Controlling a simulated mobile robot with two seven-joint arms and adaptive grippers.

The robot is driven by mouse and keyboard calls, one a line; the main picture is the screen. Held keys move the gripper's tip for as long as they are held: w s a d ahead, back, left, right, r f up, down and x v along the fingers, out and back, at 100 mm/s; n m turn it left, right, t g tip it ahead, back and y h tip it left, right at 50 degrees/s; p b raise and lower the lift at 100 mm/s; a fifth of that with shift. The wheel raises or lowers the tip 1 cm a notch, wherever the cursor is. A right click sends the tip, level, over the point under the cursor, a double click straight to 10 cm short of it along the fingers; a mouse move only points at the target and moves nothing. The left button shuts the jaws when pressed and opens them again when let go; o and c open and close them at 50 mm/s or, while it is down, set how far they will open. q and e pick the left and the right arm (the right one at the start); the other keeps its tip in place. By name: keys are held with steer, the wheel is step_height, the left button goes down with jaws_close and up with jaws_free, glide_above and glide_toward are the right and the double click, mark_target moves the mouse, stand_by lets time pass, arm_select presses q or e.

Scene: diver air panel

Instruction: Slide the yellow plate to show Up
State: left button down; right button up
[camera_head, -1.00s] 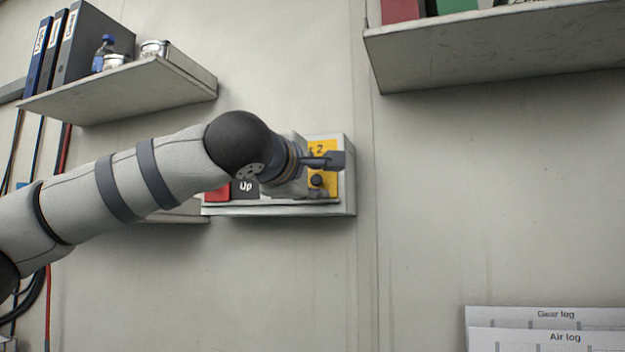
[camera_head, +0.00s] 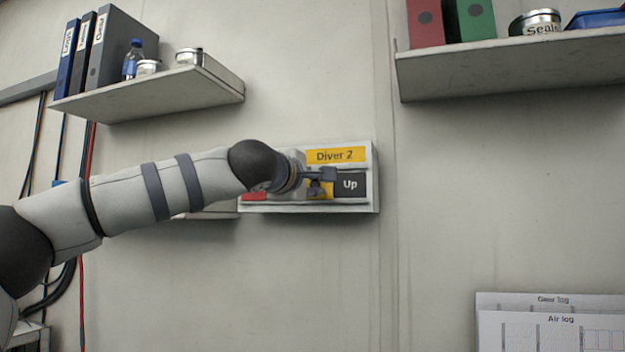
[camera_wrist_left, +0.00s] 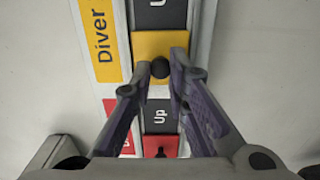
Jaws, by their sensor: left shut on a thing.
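The yellow plate (camera_wrist_left: 152,45) sits in the lower row of the wall panel (camera_head: 376,150) and carries a black knob (camera_wrist_left: 160,67). In the head view the plate (camera_head: 322,196) is partly hidden by my left gripper (camera_head: 320,181). In the left wrist view my left gripper (camera_wrist_left: 160,72) is shut on the knob. A dark "Up" field (camera_head: 350,185) is uncovered to the right of the plate. Another dark "Up" field (camera_wrist_left: 158,116) lies between the yellow plate and a red plate (camera_wrist_left: 158,145) with its own dark knob. My right gripper is in no view.
A yellow "Diver 2" label (camera_head: 335,155) is above the row. A shelf with binders (camera_head: 150,92) is at upper left, another shelf (camera_head: 510,62) at upper right. Cables (camera_head: 85,250) hang at left. Log sheets (camera_head: 550,320) are at lower right. Wall below the panel is clear.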

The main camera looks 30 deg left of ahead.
arm_select(q)
steer(key=shift+a+r, duration=0.2)
steer(key=shift+a, duration=0.05)
steer(key=c, duration=1.9)
jaws_free()
steer(key=shift+s, duration=0.1)
steer(key=shift+c, duration=0.2)
steer(key=o, duration=0.4)
steer(key=shift+w, duration=0.2)
steer(key=shift+w+a+f, duration=0.15)
steer(key=shift+w+f, duration=0.05)
steer(key=shift+s+d, duration=0.2)
steer(key=shift+s, duration=0.1)
steer(key=v, duration=1.1)
steer(key=shift+s, duration=0.25)
